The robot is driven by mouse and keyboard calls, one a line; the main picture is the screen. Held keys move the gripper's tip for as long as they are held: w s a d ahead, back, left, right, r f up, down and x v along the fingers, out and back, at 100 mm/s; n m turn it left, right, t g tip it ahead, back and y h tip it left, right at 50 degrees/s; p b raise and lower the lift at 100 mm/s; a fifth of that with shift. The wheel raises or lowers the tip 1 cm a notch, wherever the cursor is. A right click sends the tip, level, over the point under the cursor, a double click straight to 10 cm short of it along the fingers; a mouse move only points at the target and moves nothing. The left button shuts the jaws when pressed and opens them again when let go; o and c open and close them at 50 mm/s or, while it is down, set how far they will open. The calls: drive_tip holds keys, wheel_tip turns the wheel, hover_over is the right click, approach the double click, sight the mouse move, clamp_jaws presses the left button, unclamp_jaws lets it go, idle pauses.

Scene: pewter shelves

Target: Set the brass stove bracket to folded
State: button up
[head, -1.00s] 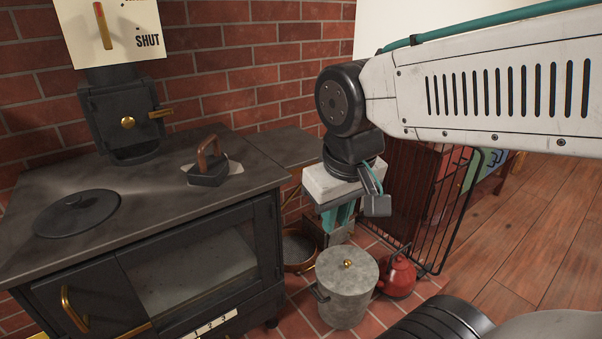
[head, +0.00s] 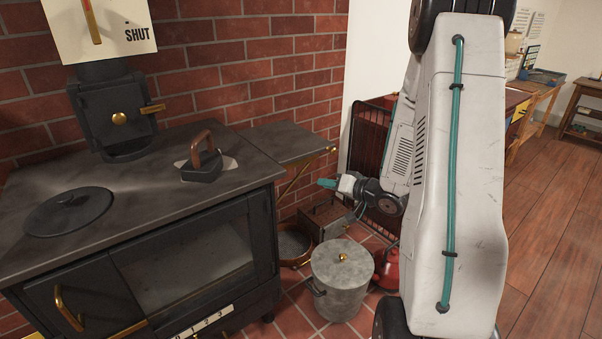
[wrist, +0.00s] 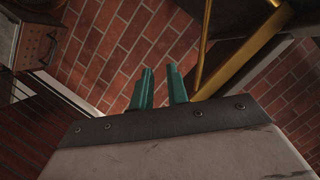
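The brass stove bracket (head: 297,176) is a thin diagonal bar under the dark side shelf (head: 285,143) at the stove's right end. It slants from the shelf's outer edge down toward the stove, and the shelf lies level. In the wrist view, a brass bar (wrist: 238,52) runs diagonally just right of the fingers. My gripper (head: 325,183) is right of the bracket and below the shelf's outer edge in the head view. Its teal fingers (wrist: 160,72) are apart with nothing between them, and they appear clear of the bar. The bracket's lower end is hard to make out.
The black stove (head: 190,265) fills the left, with a flat iron (head: 203,168) on top. A lidded grey pot (head: 340,285), a copper pan (head: 295,262) and a red kettle (head: 386,268) stand on the tiles below. A black wire guard (head: 366,135) stands behind my arm.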

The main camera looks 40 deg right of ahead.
sight(301, 172)
drive_tip(key=w+a+r+y, duration=0.1)
drive_tip(key=w, duration=0.1)
drive_tip(key=w+a+r+t+y, duration=0.1)
drive_tip(key=w+a, duration=0.1)
drive_tip(key=w+a+r+t+y, duration=0.1)
drive_tip(key=w+a, duration=0.1)
drive_tip(key=shift+a, duration=0.2)
idle(0.4)
clamp_jaws()
